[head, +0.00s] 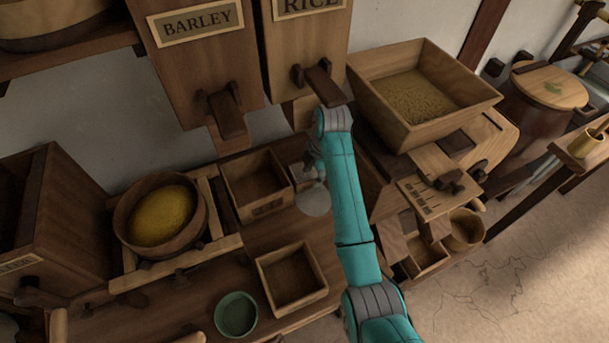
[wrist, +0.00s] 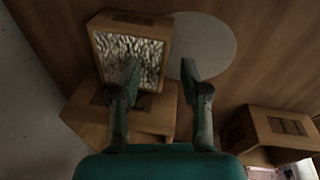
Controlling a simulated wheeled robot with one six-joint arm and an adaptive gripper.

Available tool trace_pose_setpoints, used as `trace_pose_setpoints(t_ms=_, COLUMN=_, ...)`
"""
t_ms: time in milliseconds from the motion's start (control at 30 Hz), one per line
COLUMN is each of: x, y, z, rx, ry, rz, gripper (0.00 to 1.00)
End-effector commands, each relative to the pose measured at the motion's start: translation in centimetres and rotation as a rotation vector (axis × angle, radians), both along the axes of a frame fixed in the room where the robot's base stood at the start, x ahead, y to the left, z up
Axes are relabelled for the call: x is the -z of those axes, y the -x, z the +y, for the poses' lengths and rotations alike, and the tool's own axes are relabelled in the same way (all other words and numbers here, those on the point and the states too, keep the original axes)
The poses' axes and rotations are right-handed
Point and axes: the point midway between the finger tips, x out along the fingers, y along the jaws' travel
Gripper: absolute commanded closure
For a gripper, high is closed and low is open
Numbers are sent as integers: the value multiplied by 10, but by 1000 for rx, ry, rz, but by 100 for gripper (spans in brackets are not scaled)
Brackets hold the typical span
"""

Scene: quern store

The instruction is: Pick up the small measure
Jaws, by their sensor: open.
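Two square, open-topped wooden boxes stand on the counter in the head view: one left of my gripper (head: 265,206), and another nearer the front (head: 299,299). I cannot tell which is the small measure. My gripper (head: 312,168) is above the counter, partly hidden by my teal arm. In the wrist view my gripper (wrist: 160,70) is open, its fingers apart with nothing seen held between them.
The BARLEY bin (head: 175,75) and RICE bin (head: 290,45) hang above with chutes. A bowl of yellow grain (head: 160,215) stands left, a green cup (head: 235,315) in front. A grain hopper (head: 440,115) stands right. Another wooden piece (wrist: 275,135) is at the wrist view's right.

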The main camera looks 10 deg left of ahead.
Motion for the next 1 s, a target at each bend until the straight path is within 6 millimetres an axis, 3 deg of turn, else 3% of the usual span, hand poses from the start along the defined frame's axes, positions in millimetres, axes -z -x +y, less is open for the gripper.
trace_pose_setpoints(t_ms=300, x=40, y=4, z=4, rx=0, ry=0, rz=1, gripper=54)
trace_pose_setpoints(t_ms=600, x=43, y=3, z=5, rx=0, ry=0, rz=0, gripper=54)
trace_pose_setpoints(t_ms=800, x=43, y=3, z=5, rx=0, ry=0, rz=0, gripper=100)
trace_pose_setpoints(t_ms=1000, x=43, y=3, z=5, rx=0, ry=0, rz=0, gripper=100)
